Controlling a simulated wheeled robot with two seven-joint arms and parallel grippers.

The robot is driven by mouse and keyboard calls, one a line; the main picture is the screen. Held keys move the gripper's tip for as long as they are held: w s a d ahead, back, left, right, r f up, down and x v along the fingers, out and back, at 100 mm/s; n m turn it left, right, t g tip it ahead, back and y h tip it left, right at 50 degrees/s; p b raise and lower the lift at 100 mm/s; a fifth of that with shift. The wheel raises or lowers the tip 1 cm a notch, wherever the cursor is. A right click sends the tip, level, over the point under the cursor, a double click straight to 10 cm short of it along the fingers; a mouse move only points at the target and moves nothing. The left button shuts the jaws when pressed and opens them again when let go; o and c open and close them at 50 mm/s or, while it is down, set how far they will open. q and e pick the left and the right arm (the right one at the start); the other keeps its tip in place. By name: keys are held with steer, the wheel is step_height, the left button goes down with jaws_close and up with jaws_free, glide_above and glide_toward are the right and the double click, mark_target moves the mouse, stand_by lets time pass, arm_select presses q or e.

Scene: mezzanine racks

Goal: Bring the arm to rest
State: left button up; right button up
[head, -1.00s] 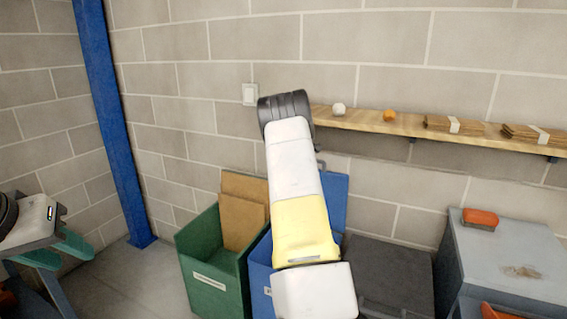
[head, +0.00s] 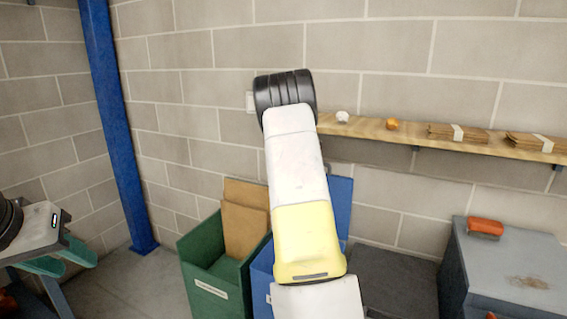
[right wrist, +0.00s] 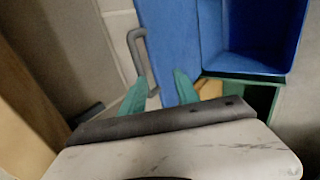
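My right arm (head: 300,185), white and yellow with a black joint, rises across the middle of the head view. Its gripper is hidden there. In the right wrist view my right gripper (right wrist: 160,92) shows two teal fingers apart, with nothing between them. A blue panel and a blue bin are beyond the fingers; whether they touch anything I cannot tell. My left gripper (head: 62,262) is at the left edge of the head view, its teal fingers apart and empty.
A green bin (head: 215,285) holding cardboard and a blue bin (head: 261,280) stand by the wall, partly behind my right arm. A wooden shelf (head: 375,129) carries small items. A grey cabinet (head: 510,260) with an orange object (head: 486,226) stands right. A blue post (head: 108,130) is left.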

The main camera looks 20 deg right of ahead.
stand_by(0.3)
steer(key=s+a+r+m+y, duration=0.2)
steer(key=s+a+r, duration=0.2)
steer(key=s+a, duration=0.3)
steer(key=s+a+r+m+t+y, duration=0.1)
steer(key=s+a+r+m+y, duration=0.1)
steer(key=s+a+r, duration=0.35)
steer(key=s+a+r+m+y, duration=0.1)
steer(key=s+a+r+y, duration=0.1)
steer(key=s+a, duration=0.65)
steer(key=s+a+f+m+y, duration=0.1)
steer(key=s+a, duration=0.6)
steer(key=s, duration=0.3)
steer(key=s+a+f+m+y, duration=0.1)
steer(key=s+a, duration=0.6)
steer(key=s, duration=0.4)
steer(key=shift+s+a+f+m, duration=0.15)
steer(key=shift+a+f+m, duration=0.15)
steer(key=shift+a, duration=0.1)
steer(key=shift+d, duration=0.1)
